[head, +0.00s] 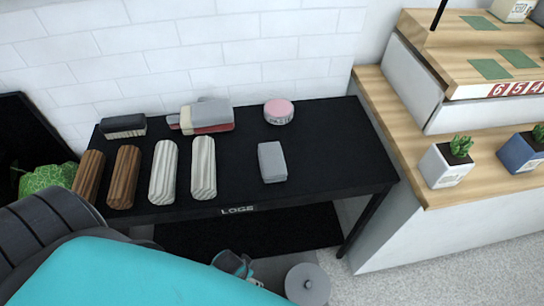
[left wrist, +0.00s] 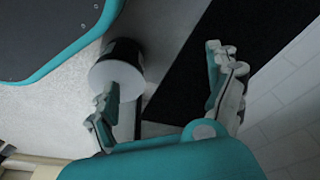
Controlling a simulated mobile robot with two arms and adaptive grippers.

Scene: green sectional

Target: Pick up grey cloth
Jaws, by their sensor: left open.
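A small grey folded cloth (head: 272,162) lies flat on the black table, right of the middle. A second pile of folded cloths (head: 207,117), with grey and dark red layers, lies farther back near the wall; it may also hold a grey cloth. My left gripper (head: 236,266) shows partly at the bottom of the head view, low in front of the table and apart from the cloths. In the left wrist view my left gripper (left wrist: 166,98) has its fingers spread, with nothing held between them. No cloth shows there. My right gripper is not in view.
The black table (head: 330,150) also bears brown and pale rolls (head: 163,171), a dark brush-like block (head: 123,126) and a pink-topped tin (head: 279,111). A round grey-topped object (head: 307,285) stands before it. A wooden counter (head: 440,190) with potted plants is at right.

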